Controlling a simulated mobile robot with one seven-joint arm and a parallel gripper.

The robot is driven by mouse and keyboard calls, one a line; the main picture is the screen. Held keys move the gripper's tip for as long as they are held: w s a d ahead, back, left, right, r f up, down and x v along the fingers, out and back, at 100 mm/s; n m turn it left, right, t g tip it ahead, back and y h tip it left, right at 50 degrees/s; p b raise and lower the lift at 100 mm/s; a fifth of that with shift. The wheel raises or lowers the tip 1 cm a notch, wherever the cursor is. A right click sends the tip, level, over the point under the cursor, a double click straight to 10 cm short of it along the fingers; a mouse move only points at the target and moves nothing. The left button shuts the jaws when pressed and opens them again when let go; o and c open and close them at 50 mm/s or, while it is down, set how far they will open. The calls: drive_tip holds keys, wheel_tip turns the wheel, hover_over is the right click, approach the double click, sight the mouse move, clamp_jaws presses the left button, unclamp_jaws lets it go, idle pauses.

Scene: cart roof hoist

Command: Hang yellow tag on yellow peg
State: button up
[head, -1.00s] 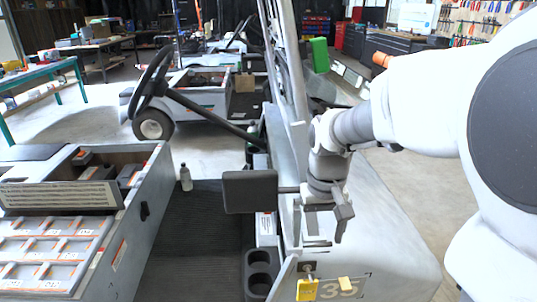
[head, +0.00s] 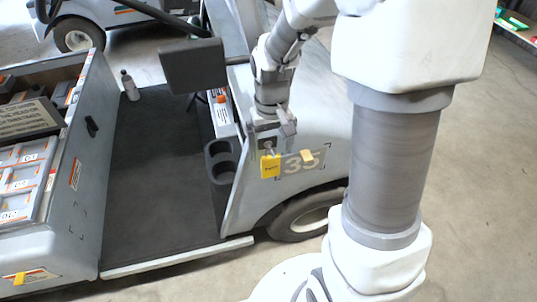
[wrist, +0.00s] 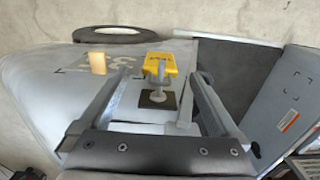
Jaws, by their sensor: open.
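The yellow tag (head: 270,166) with dark lettering hangs at the cart's side panel. In the wrist view the tag (wrist: 160,62) hangs from a grey, key-like fitting on a dark square plate (wrist: 157,99). A short, pale yellow peg (head: 307,157) sticks out of the panel just right of the tag, beside the number 35; it shows left of the tag in the wrist view (wrist: 97,63). My gripper (head: 269,140) is directly above the tag. In the wrist view my open gripper (wrist: 162,80) has a finger on each side of the fitting, with gaps on both sides.
The steering-wheel cart's dark floor mat (head: 165,175), cup holders (head: 220,160) and a dark box-like pad (head: 193,65) lie left of my gripper. A bottle (head: 130,86) stands on the mat. Another small yellow piece (head: 20,279) is at lower left.

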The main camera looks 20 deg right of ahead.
sight(277, 169)
drive_tip(key=shift+f+b, duration=0.5)
drive_tip(key=shift+f, duration=1.55)
clamp_jaws()
drive_tip(key=shift+r, duration=0.1)
drive_tip(key=shift+r+p, duration=0.3)
drive_tip(key=shift+p, duration=0.1)
drive_tip(key=shift+s, duration=0.1)
drive_tip(key=s, duration=0.2)
drive_tip(key=s+r+p, duration=0.1)
drive_tip(key=s, duration=0.1)
drive_tip(key=shift+s+r, duration=0.1)
drive_tip(key=shift+s, duration=0.2)
